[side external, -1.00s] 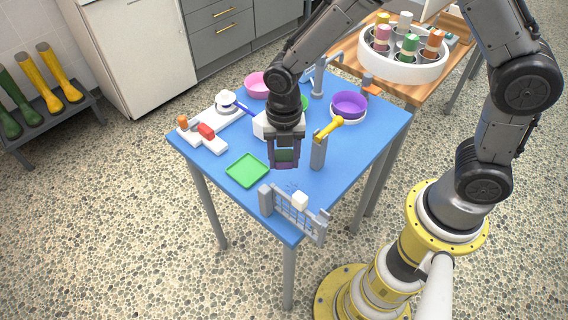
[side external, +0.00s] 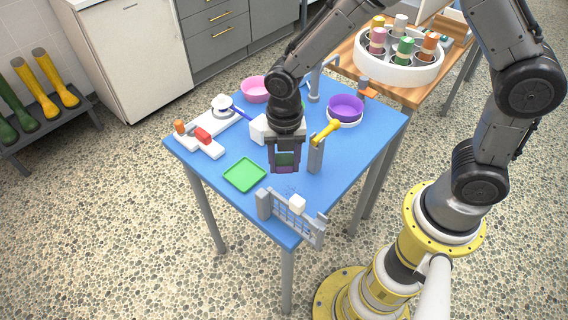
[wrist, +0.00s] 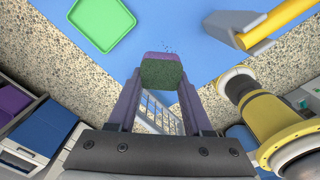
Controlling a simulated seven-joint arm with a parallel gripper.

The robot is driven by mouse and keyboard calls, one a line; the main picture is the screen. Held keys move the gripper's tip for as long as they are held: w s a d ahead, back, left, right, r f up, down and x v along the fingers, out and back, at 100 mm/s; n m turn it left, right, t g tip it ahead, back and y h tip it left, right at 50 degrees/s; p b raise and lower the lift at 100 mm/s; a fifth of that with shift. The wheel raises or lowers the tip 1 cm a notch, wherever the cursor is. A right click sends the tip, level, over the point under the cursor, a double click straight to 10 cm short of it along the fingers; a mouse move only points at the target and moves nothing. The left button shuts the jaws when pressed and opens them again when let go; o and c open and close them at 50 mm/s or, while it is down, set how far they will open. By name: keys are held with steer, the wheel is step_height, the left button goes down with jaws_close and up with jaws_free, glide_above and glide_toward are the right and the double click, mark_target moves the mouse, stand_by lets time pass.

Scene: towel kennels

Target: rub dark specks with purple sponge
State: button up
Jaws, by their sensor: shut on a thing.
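My gripper (side external: 285,168) points down over the front part of the blue table. It is shut on the purple sponge (side external: 286,158). In the wrist view the sponge (wrist: 161,72) sits between the fingertips, with a dark green face and a purple edge. The dark specks (wrist: 168,48) show as a small scatter on the blue tabletop just past the sponge. In the side view they are faint marks (side external: 291,189) between my gripper and the small grey gate. The sponge appears to be above the table; I cannot tell the exact gap.
A green tray (side external: 245,174) lies left of my gripper. A grey post with a yellow-handled tool (side external: 326,132) stands close on the right. Bowls (side external: 346,107) and a tap are farther back.

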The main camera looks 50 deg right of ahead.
glide_above(284, 190)
steer(key=shift+s+f, duration=0.15)
steer(key=shift+f, duration=2.75)
step_height(284, 190, down, 2)
steer(key=shift+f, duration=0.1)
steer(key=shift+s, duration=2.05)
steer(key=shift+w+r, duration=0.15)
steer(key=shift+w, duration=0.45)
steer(key=shift+w+r, duration=0.15)
steer(key=shift+w, duration=0.45)
steer(key=shift+w+f, duration=0.15)
steer(key=shift+w, duration=0.2)
steer(key=shift+w+r, duration=0.2)
steer(key=shift+w, duration=0.4)
steer(key=shift+s+r, duration=0.1)
steer(key=shift+r, duration=3.75)
